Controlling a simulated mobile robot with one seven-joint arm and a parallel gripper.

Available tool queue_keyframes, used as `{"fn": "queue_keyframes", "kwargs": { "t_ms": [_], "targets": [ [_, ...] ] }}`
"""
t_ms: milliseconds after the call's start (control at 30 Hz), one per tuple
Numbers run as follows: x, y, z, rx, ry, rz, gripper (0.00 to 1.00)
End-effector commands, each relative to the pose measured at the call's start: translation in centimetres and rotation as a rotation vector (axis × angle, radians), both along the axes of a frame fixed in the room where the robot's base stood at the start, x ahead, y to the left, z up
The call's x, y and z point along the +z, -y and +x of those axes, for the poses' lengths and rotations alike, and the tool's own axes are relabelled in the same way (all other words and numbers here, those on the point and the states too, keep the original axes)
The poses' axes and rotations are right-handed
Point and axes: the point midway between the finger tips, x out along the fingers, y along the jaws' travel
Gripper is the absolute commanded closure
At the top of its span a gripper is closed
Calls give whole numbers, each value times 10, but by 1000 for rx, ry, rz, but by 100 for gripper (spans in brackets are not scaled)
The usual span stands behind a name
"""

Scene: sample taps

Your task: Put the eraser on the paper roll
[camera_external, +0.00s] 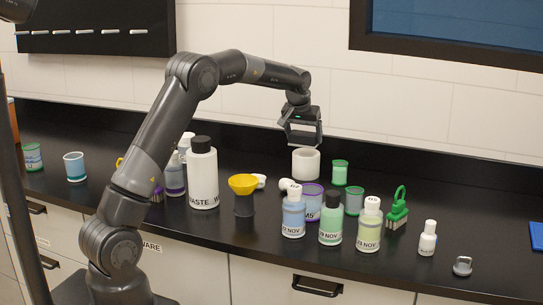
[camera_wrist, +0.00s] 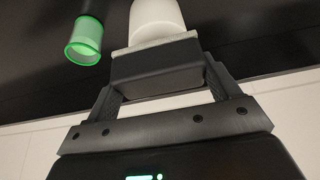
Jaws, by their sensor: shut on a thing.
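My gripper (camera_external: 302,136) is above the white paper roll (camera_external: 306,164), which stands upright on the black counter. In the wrist view, the gripper is shut on the eraser (camera_wrist: 155,70), a dark block with a light grey felt face. The felt face points toward the paper roll (camera_wrist: 155,18), which shows just beyond it. I cannot tell whether the eraser touches the roll. The far part of the roll is cut off in the wrist view.
A green-rimmed cup (camera_external: 340,172) stands right of the roll and shows in the wrist view (camera_wrist: 84,42). Several bottles and a purple-rimmed cup (camera_external: 312,203) stand in front. A yellow funnel (camera_external: 243,184) and a large waste bottle (camera_external: 203,178) are to the left.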

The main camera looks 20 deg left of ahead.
Motion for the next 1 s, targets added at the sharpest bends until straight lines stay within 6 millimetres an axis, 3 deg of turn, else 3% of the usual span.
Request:
{"fn": "queue_keyframes", "kwargs": {
  "t_ms": [200,567,600,800,1000],
  "targets": [
    [-32,0,-1,0,-3,2,41],
    [-36,0,0,0,-1,1,41],
    [-36,0,0,0,0,1,17],
    [-36,0,0,0,0,1,1],
    [-35,0,0,0,-1,1,0]
  ]
}}
